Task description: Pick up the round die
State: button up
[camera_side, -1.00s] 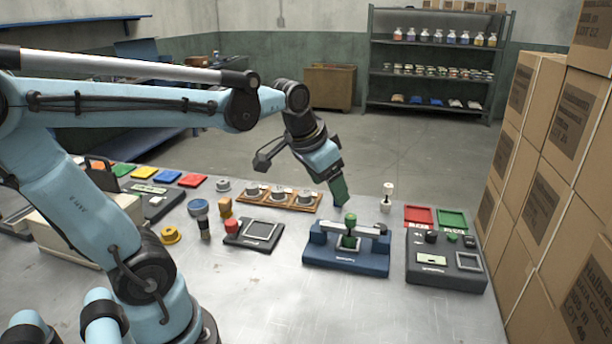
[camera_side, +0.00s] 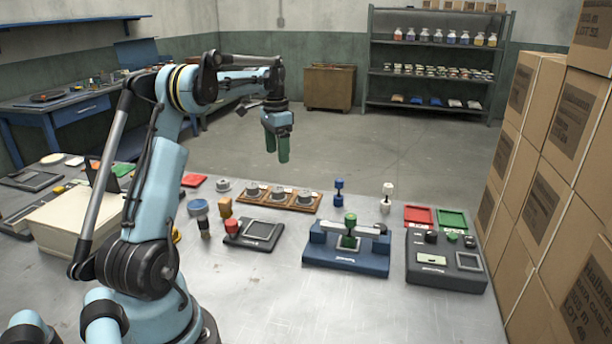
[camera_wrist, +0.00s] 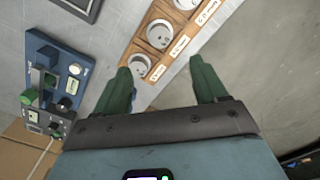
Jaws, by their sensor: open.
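I cannot tell for certain which piece is the round die. A blue dumbbell-shaped piece (camera_side: 338,191) and a white one (camera_side: 387,197) stand upright on the table behind the blue press (camera_side: 345,262). A green piece (camera_side: 350,232) sits in the press. A wooden tray (camera_side: 318,207) holds three grey round pieces (camera_side: 278,193), also in the wrist view (camera_wrist: 160,33). My gripper (camera_side: 277,157) is open and empty, fingers pointing down, raised above and behind the tray. In the wrist view my gripper (camera_wrist: 160,66) has its green fingers spread, the tray showing between and beyond them.
A black device with a screen (camera_side: 254,234) stands left of the press and a dark control box (camera_side: 446,262) right of it. Red (camera_side: 419,215) and green (camera_side: 452,219) trays lie behind that box. Cardboard boxes (camera_side: 545,180) stack at the right. The front table is clear.

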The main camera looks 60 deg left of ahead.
send_over(277, 190)
jog(key=f, duration=0.7)
jog(key=shift+w+a, duration=0.15)
jog(key=shift+w, duration=0.2)
jog(key=shift+s+f, duration=0.15)
jog(key=shift+f, duration=1.15)
jog(key=shift+s+f, duration=0.1)
jog(key=shift+f, duration=1.15)
grip_shut()
